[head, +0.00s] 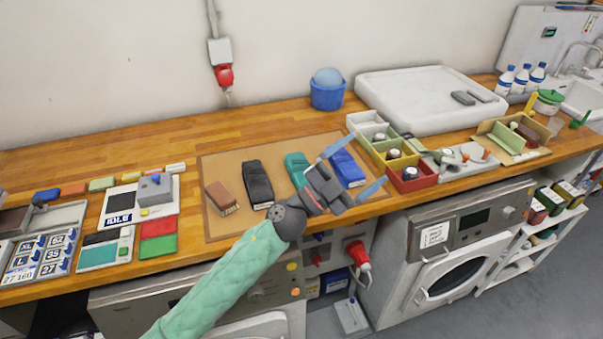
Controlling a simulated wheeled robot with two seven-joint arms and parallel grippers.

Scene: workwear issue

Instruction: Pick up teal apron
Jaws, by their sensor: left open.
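The teal apron (295,166) lies folded on the tan mat (240,150) on the wooden counter. Its front and right side are partly hidden by my left gripper (370,157). The gripper is open, with its two blue-grey fingers pointing to the upper right. In the picture the fingers lie either side of a folded blue garment (346,166), to the right of the teal one. I cannot tell how high the gripper is above the mat. It holds nothing visible. My right gripper is not in view.
Coloured bins (411,178) stand close right of the mat. A blue bucket (327,95) stands behind. The counter left of the bucket is clear.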

